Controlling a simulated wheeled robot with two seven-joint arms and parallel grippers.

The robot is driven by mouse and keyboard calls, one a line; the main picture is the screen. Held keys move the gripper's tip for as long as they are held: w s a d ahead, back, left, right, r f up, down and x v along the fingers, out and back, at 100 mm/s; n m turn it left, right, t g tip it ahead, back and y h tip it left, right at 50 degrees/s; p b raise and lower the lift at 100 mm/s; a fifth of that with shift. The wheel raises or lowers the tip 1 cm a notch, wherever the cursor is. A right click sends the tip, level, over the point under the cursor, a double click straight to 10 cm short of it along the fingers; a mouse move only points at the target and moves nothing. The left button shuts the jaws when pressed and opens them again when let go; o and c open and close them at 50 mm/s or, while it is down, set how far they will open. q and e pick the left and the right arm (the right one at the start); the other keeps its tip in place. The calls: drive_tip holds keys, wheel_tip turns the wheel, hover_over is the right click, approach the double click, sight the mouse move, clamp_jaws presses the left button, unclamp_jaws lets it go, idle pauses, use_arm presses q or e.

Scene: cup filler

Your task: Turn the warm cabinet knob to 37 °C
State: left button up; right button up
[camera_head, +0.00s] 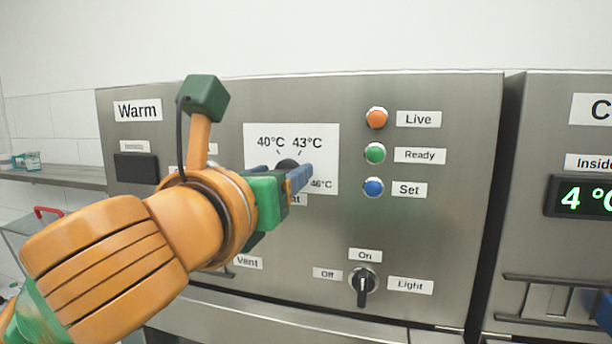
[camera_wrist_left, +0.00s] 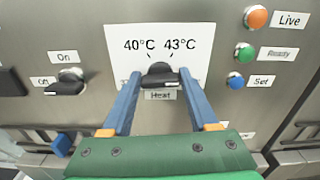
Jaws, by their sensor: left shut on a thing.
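My left gripper (camera_wrist_left: 160,84) is shut on the knob, one blue finger on each side. The knob's grip bar lies across between the fingers; which mark it points at I cannot tell. In the head view the knob (camera_head: 287,164) is partly hidden by my gripper.
Live, Ready and Set lamps (camera_head: 375,153) are right of the dial. A black Light knob (camera_head: 363,286) sits below it, with Off and On labels. A second cabinet (camera_head: 540,120) with a 4 °C display stands at the right. A red handle (camera_head: 48,211) is at the far left.

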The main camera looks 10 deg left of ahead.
use_arm(q)
drive_tip(key=shift+f+n+b, duration=0.2)
drive_tip(key=shift+n+b, duration=2.1)
drive_tip(key=shift+n, duration=3.5)
drive_tip(key=shift+f+n+b, duration=0.2)
drive_tip(key=shift+n+b, duration=2.15)
drive_tip(key=shift+n, duration=3.45)
drive_tip(key=shift+f+n+b, duration=0.2)
drive_tip(key=shift+n+b, duration=2.1)
drive_tip(key=shift+n, duration=3.5)
drive_tip(key=o, duration=1.4)
drive_tip(key=shift+r, duration=0.1)
